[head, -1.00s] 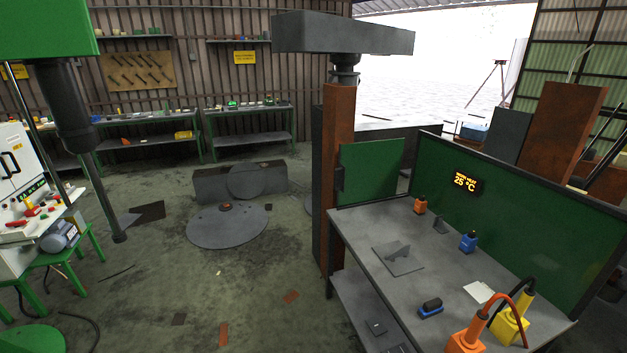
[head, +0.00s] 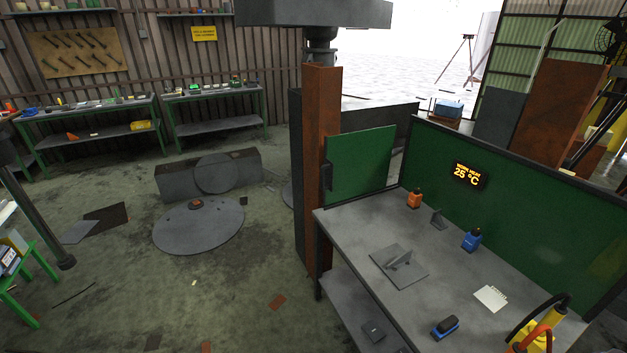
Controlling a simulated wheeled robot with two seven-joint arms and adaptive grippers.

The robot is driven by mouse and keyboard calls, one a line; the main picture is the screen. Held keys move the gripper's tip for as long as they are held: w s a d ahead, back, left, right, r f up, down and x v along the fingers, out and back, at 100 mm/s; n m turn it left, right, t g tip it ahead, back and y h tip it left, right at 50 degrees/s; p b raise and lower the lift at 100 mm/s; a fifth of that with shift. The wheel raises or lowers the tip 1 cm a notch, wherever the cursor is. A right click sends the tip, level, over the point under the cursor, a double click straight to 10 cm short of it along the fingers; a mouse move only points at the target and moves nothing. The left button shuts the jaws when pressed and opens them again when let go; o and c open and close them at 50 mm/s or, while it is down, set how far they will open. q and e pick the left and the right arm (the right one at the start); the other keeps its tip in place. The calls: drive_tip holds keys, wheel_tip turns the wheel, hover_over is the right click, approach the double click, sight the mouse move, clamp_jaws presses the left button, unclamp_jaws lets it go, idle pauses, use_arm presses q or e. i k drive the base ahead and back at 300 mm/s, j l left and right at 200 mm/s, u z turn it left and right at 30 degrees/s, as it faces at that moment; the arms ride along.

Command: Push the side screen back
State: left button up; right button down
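A green side screen (head: 360,165) with a dark frame stands upright at the left end of the workbench (head: 350,233). A longer green back screen (head: 520,200) runs along the far side of the bench and carries a display reading 25 °C. The two screens stand at an angle to each other. Neither of my grippers is in view.
A rusty column (head: 322,160) stands left of the screen.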

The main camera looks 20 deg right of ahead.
sight(355, 163)
drive_tip(key=i+z, duration=0.15)
drive_tip(key=i, duration=0.3)
drive_tip(key=i+j+z, duration=0.15)
drive_tip(key=i, duration=0.25)
drive_tip(key=i+j+z, duration=0.2)
drive_tip(key=i, duration=0.2)
